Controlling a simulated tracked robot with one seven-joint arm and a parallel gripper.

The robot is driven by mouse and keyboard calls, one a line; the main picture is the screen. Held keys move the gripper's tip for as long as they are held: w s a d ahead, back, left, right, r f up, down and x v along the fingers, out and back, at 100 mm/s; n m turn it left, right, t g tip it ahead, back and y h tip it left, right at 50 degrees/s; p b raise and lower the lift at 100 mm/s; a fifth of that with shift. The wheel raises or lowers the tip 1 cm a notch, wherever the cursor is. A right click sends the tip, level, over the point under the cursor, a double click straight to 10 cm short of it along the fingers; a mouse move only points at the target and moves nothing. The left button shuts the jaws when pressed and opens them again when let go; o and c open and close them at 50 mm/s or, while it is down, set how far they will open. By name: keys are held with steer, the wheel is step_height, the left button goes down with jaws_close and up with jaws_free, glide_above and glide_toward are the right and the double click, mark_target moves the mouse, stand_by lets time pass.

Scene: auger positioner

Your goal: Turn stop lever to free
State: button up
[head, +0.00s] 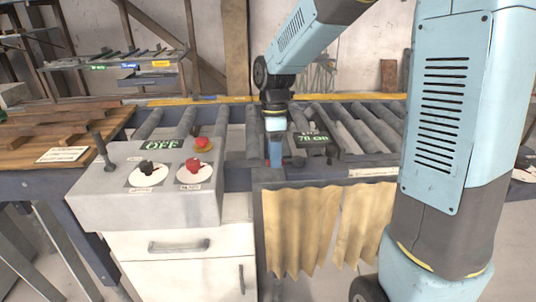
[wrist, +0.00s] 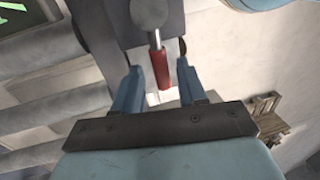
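The stop lever shows in the wrist view as a red handle (wrist: 160,72) on a grey metal shaft that comes from a grey bracket. My gripper (wrist: 160,77) has its two blue fingers apart, one on each side of the red handle. Light gaps show between handle and fingers, so it does not look gripped. In the head view my gripper (head: 275,160) points down at the front edge of the roller conveyor, left of a small green display (head: 313,140). The lever is mostly hidden there behind the gripper, so its setting cannot be told.
A grey control box (head: 150,200) with an OFF display, knobs, a red button and a black upright stick stands at the left. The roller conveyor (head: 365,130) runs behind. Yellowish curtain strips (head: 300,225) hang below its front edge. Wooden boards (head: 60,130) lie at far left.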

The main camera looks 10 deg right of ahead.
jaws_close()
stand_by(0.3)
